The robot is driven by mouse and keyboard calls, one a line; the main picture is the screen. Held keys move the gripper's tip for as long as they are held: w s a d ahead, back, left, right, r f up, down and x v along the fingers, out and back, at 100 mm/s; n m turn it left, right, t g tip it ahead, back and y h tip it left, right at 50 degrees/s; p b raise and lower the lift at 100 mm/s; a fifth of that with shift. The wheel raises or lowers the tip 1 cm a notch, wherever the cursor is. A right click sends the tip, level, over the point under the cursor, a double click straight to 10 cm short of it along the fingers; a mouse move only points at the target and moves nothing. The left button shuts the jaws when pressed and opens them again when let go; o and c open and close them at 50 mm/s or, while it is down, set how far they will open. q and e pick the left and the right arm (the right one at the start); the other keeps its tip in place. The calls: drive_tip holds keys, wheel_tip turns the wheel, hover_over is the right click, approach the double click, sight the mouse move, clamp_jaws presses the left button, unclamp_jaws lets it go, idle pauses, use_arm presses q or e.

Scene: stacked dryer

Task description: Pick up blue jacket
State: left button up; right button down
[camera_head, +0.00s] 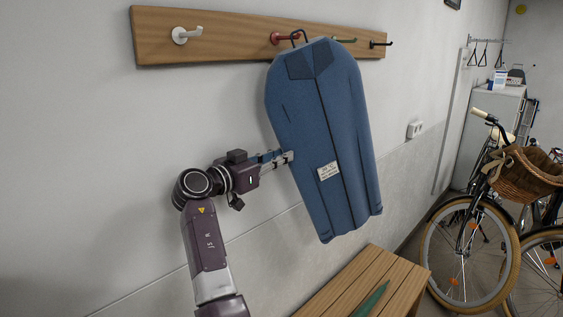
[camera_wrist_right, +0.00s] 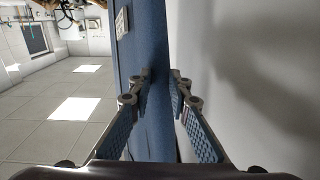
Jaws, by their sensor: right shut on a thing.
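The blue jacket (camera_head: 330,120) is a flat, long garment with a dark collar, a centre line and a small white label. It hangs in front of the wall, slightly tilted, with its dark loop at the red hook (camera_head: 283,38). I cannot tell whether the loop still rests on the hook. My right gripper (camera_head: 288,157) is at the jacket's left edge, about mid-height. In the right wrist view its fingers (camera_wrist_right: 158,78) lie on both sides of the jacket's edge (camera_wrist_right: 154,40), shut on it. My left gripper is not in view.
A wooden hook board (camera_head: 230,40) with several coloured hooks is on the wall. A slatted wooden bench (camera_head: 340,292) with a green object (camera_head: 371,300) stands below the jacket. A bicycle (camera_head: 470,250) with a wicker basket stands at the right. The wall is close behind the jacket.

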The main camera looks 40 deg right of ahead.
drive_tip(key=shift+r, duration=0.75)
drive_tip(key=shift+s+r, duration=0.1)
drive_tip(key=shift+s, duration=0.05)
drive_tip(key=s+d+b, duration=0.1)
drive_tip(key=s, duration=1.6)
drive_tip(key=shift+s+d, duration=0.3)
drive_tip(key=shift+s, duration=0.1)
